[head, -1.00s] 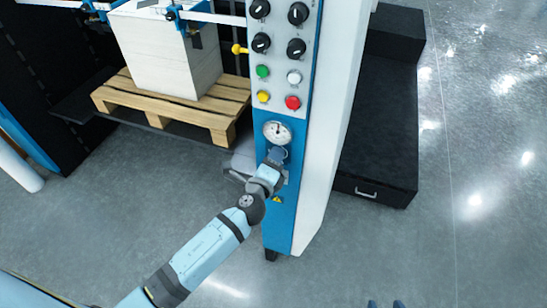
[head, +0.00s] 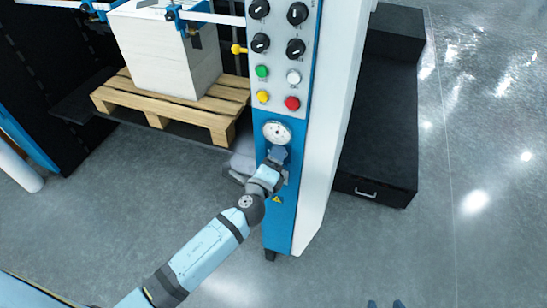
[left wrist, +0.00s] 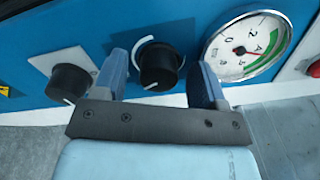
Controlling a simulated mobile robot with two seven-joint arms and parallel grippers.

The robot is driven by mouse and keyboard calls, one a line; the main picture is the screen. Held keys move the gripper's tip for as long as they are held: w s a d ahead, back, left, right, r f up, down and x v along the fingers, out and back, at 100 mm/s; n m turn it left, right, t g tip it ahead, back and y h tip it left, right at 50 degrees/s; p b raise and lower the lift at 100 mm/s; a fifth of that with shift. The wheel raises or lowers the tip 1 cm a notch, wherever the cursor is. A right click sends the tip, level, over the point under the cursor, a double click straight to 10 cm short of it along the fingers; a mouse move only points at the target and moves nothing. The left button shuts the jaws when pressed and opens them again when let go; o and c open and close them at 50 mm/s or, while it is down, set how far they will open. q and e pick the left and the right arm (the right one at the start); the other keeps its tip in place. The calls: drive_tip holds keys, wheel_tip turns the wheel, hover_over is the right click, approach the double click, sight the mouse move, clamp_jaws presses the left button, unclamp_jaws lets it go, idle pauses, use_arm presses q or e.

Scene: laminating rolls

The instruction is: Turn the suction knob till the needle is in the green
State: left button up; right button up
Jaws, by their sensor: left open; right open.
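In the left wrist view the black suction knob (left wrist: 160,66) stands on the blue panel, its white mark toward the lower left. My left gripper (left wrist: 161,80) is open, one finger on each side of the knob, with gaps showing; it also shows at the panel in the head view (head: 278,154). The round white gauge (left wrist: 246,46) sits right of the knob, with a green band along its right side. A short red piece shows near its middle; I cannot tell exactly where the needle points.
Another black knob (left wrist: 69,82) on a grey plate is left of my fingers. Above the gauge are coloured buttons (head: 263,71) and several black dials (head: 297,13). A pallet (head: 165,103) with a white stack stands left.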

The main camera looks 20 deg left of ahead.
use_arm(q)
drive_tip(key=s+b, duration=0.3)
drive_tip(key=s, duration=1)
drive_tip(key=shift+s+a, duration=0.25)
drive_tip(key=s+a+f+n+g+h+p, duration=0.2)
drive_tip(key=s+f+n+g+p, duration=0.4)
drive_tip(key=n, duration=1.3)
drive_tip(key=s+f+g, duration=0.1)
drive_tip(key=s+f, duration=0.3)
drive_tip(key=s, duration=0.1)
drive_tip(key=shift+s+a+f+n+h, duration=0.2)
drive_tip(key=shift+s+n+h, duration=0.1)
drive_tip(key=shift+s+n, duration=0.1)
